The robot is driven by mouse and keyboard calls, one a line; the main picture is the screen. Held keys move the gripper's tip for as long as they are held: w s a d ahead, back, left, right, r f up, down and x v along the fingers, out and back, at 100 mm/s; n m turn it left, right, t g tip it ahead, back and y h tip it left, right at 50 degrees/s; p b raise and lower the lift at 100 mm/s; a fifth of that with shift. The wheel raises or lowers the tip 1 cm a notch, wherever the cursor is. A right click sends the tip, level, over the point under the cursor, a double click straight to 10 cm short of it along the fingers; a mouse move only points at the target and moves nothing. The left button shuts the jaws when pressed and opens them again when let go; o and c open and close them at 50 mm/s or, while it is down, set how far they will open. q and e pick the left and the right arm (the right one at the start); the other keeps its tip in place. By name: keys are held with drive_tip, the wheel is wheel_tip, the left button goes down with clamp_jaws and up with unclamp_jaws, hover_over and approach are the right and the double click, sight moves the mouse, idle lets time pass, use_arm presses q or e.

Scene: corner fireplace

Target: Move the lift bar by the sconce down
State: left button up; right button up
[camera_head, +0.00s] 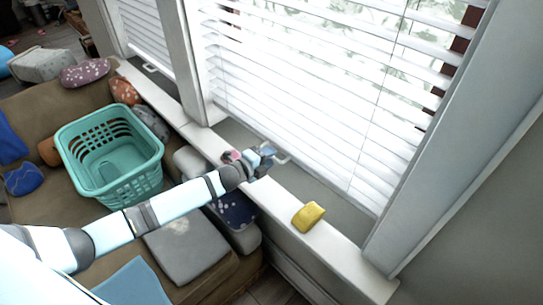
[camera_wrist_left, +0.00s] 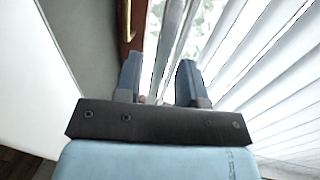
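White slatted blinds (camera_head: 300,90) hang partly lowered over the near window, and they fill the right of the left wrist view (camera_wrist_left: 275,75). A small pale loop handle (camera_head: 284,159), perhaps the lift bar, shows at their lower edge, just right of my left gripper (camera_head: 266,158). In the left wrist view my left gripper (camera_wrist_left: 160,82) has its two blue fingers apart, pointing at the window. Whether the handle lies between them cannot be told. The sconce is not in view. My right gripper is not in view.
A yellow sponge-like block (camera_head: 308,216) lies on the white sill (camera_head: 345,258). A teal basket (camera_head: 110,155) stands on the brown sofa (camera_head: 40,105) left of my arm. A second blind (camera_head: 143,30) has a similar handle (camera_head: 150,67). A small pink thing (camera_head: 231,156) is beside the gripper.

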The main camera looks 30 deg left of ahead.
use_arm(q)
drive_tip(key=shift+x, duration=0.9)
drive_tip(key=shift+c, duration=0.2)
clamp_jaws()
wheel_tip(320, 180, down, 5)
drive_tip(key=b, duration=0.3)
drive_tip(key=shift+s+r, duration=0.1)
drive_tip(key=shift+r, duration=0.05)
drive_tip(key=shift+f, duration=0.2)
drive_tip(key=shift+r, duration=0.15)
drive_tip(key=shift+o, duration=0.2)
unclamp_jaws()
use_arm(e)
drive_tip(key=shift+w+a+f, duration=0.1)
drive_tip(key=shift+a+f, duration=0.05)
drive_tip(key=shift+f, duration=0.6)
